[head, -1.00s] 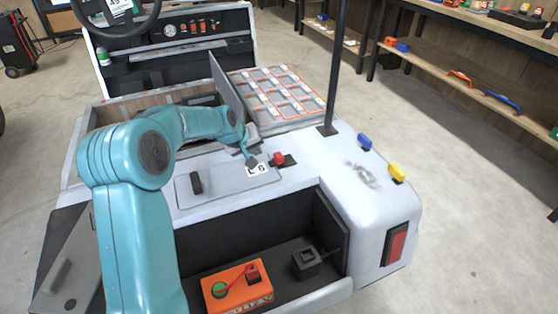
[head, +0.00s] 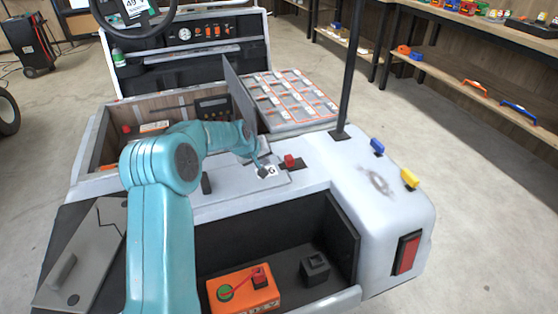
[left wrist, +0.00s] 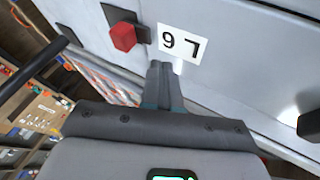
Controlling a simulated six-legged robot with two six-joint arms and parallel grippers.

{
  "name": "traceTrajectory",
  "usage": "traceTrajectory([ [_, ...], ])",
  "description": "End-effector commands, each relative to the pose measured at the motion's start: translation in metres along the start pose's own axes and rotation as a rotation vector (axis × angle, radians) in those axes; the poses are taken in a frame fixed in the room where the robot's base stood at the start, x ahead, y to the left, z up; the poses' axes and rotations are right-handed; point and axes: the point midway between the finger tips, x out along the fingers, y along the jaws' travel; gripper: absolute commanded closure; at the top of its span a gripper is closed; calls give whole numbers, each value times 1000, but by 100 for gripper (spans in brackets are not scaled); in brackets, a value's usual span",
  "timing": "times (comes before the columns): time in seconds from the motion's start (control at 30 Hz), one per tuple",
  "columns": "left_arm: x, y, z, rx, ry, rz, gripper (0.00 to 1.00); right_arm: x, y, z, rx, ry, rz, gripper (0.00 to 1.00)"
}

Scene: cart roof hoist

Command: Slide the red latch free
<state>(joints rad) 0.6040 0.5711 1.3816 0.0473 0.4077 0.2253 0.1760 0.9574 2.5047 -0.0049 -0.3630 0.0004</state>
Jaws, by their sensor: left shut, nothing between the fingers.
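The red latch (head: 289,161) is a small red block on a dark plate on the cart's pale grey top. In the left wrist view the red latch (left wrist: 123,36) is at the upper left, beside a white label (left wrist: 180,45) with dark characters. My left gripper (head: 262,172) is at the label, to the left of the latch and apart from it. In the left wrist view its fingers (left wrist: 163,75) are together and empty, with the latch beyond them to the upper left. My right gripper is not in view.
A black handle (head: 206,183) stands on the lid. A raised grey panel (head: 240,98) and a compartment tray (head: 290,97) are behind the latch. A black post (head: 347,75) and blue (head: 377,146) and yellow (head: 410,178) blocks are to the right. An orange box (head: 243,291) is in the lower bay.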

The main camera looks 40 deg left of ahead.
Motion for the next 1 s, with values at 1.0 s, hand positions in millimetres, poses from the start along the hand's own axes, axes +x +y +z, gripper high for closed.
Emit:
traceTrajectory([
  [1.0, 53, 38, 0, 1, -1, 0, 100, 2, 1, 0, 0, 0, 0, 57],
])
